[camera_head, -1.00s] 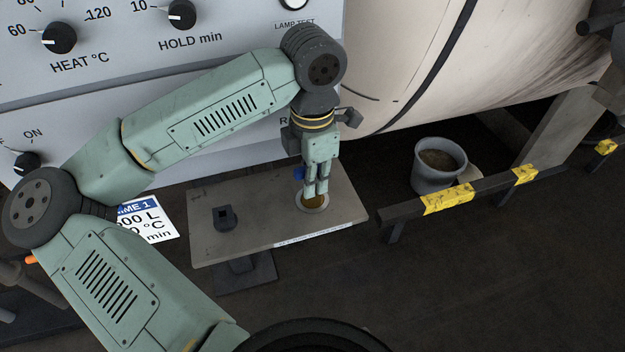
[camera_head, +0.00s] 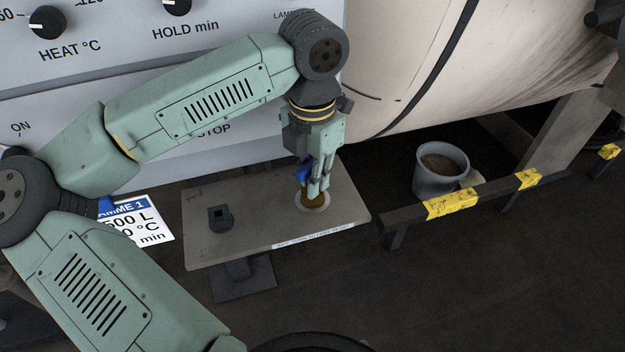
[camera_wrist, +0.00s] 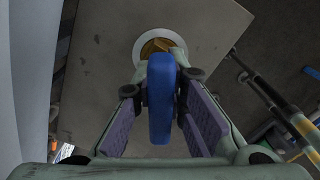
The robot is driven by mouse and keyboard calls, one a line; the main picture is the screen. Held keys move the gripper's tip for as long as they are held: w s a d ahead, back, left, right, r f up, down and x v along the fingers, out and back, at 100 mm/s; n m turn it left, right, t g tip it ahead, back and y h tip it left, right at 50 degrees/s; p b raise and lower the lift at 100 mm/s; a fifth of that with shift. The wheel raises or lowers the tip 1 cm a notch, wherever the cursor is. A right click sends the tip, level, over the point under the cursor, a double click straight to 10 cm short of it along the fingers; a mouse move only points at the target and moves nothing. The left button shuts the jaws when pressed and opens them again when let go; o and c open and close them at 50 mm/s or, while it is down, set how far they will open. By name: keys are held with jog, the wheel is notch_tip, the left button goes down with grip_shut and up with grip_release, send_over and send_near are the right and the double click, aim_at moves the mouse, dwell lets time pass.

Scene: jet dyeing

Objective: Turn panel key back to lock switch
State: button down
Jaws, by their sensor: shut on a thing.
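The panel key is a blue-headed piece (camera_wrist: 161,95), upright between my gripper's fingers in the wrist view. A bit of the blue head (camera_head: 303,173) shows beside my fingers in the head view. My gripper (camera_head: 319,192) is shut on the key and points down at the lock switch. The switch has a brass-coloured centre (camera_wrist: 158,46) inside a pale round ring (camera_head: 315,209), set in a grey plate. The key's blue end partly covers the brass centre in the wrist view. How far the key sits in the switch is hidden.
The grey plate (camera_head: 250,244) stands on a post and carries a dark square socket (camera_head: 221,218). A panel with knobs (camera_head: 180,30) rises behind. A grey bucket (camera_head: 441,172) and a black-and-yellow rail (camera_head: 452,203) stand at right. A recipe card (camera_head: 140,222) lies left.

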jog(key=c, duration=1.5)
grip_release()
jog(key=shift+c, duration=0.2)
